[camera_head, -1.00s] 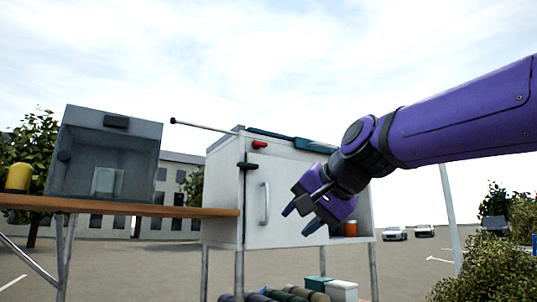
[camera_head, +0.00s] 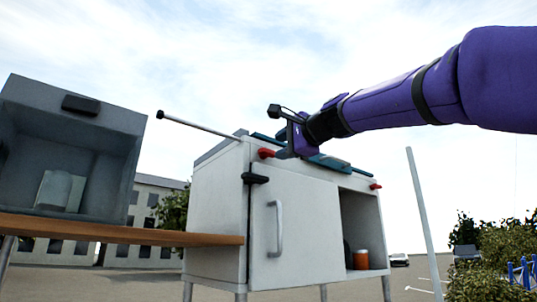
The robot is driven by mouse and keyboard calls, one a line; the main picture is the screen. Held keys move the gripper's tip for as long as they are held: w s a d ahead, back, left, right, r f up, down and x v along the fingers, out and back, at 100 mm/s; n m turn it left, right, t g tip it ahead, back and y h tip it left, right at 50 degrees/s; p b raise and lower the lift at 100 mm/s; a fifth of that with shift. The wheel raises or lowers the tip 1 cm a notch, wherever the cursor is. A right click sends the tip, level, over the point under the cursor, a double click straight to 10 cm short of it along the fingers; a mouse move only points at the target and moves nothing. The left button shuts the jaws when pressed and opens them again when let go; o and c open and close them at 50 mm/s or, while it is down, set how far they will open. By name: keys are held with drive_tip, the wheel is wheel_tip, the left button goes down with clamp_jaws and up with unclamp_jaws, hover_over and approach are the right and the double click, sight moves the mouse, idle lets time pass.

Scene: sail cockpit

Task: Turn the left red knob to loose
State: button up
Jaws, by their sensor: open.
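The left red knob (camera_head: 266,153) sticks out at the upper front of the white cabinet (camera_head: 211,200), near its left front corner. A second red knob (camera_head: 376,186) is at the right end of the same top strip. My gripper (camera_head: 284,153) is open, at the cabinet's top edge just right of the left red knob. Its fingertips are small and partly hidden by its own body, so I cannot tell whether they touch the knob. Nothing shows held in it.
A black latch (camera_head: 255,178) and a pale door handle (camera_head: 276,229) are on the cabinet front. A thin rod (camera_head: 198,126) juts left from the top. An orange jar (camera_head: 362,259) stands in the open right compartment. A grey open box (camera_head: 116,120) stands on the wooden board (camera_head: 120,232) at left.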

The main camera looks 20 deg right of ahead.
sight(271, 152)
drive_tip(key=x, duration=0.6)
drive_tip(key=c, duration=0.7)
